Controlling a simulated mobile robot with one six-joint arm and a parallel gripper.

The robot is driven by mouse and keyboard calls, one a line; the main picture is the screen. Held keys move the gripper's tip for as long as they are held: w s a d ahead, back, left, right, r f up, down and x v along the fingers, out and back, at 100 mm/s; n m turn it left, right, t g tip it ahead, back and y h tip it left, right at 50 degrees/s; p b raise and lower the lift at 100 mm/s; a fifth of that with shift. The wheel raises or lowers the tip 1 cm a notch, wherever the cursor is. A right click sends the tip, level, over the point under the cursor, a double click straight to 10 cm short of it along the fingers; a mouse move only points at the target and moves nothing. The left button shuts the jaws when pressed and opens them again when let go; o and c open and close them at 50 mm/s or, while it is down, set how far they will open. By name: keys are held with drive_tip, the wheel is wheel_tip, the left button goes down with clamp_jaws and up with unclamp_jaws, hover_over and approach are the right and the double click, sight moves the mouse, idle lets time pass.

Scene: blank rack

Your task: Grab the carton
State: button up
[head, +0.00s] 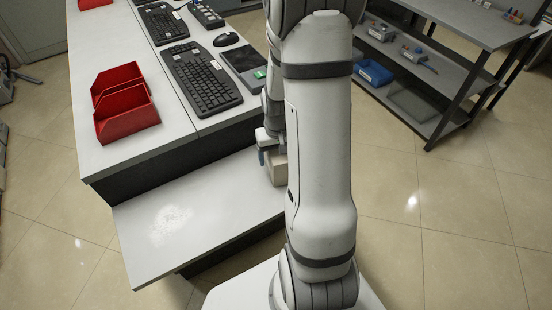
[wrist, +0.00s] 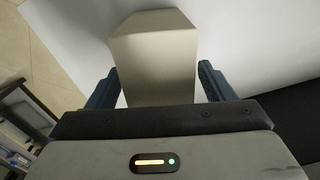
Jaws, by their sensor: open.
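The carton (wrist: 155,60) is a plain beige box. In the wrist view it stands between the two dark blue fingers of my gripper (wrist: 155,88), with a narrow gap showing at the right finger. The gap at the left finger is too small to judge. In the head view a part of the carton (head: 279,169) shows on the lower white shelf, beside my arm. My gripper (head: 265,155) is open around it there, and my arm hides most of both.
The lower white shelf (head: 190,210) is clear to the left of the carton. The raised desk holds red bins (head: 125,105), keyboards (head: 203,80) and a mouse (head: 226,39). A grey rack (head: 430,75) with small items stands at the right. Tiled floor is open at lower right.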

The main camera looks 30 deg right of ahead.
drive_tip(key=shift+f, duration=0.9)
drive_tip(key=c, duration=1)
